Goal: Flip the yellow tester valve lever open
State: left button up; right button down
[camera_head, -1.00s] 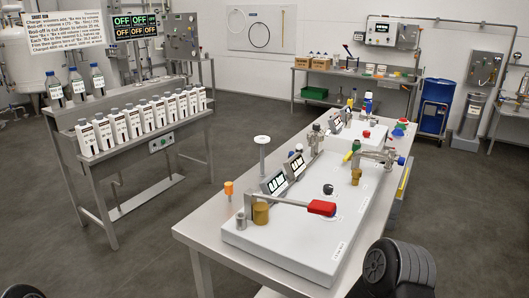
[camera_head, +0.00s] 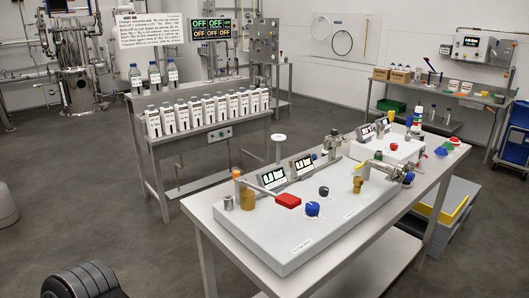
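A small yellow-gold upright piece (camera_head: 358,184) stands on the white panel (camera_head: 270,236), below the metal valve fitting (camera_head: 384,170). I cannot tell whether it is the yellow tester lever or how it is set. Neither of my grippers is in view.
The panel lies on a long steel table (camera_head: 340,262) with a clear front edge. A bottle rack (camera_head: 216,135) stands behind it to the left. Floor at the left is open.

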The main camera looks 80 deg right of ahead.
aim_at(359, 165)
jog(key=k+l+u, duration=0.15)
jog(key=u, duration=0.2)
jog(key=k+u, duration=0.75)
jog(key=k+z, duration=0.35)
jog(key=k+l+z, duration=0.2)
jog(key=z, duration=0.15)
jog(key=k+z, duration=0.15)
jog(key=z, duration=0.25)
jog(key=k+z, duration=0.15)
jog(key=z, duration=0.2)
jog(key=k+l+z, duration=0.1)
jog(key=z, duration=0.3)
jog(key=k+l+z, duration=0.1)
jog(key=z, duration=0.3)
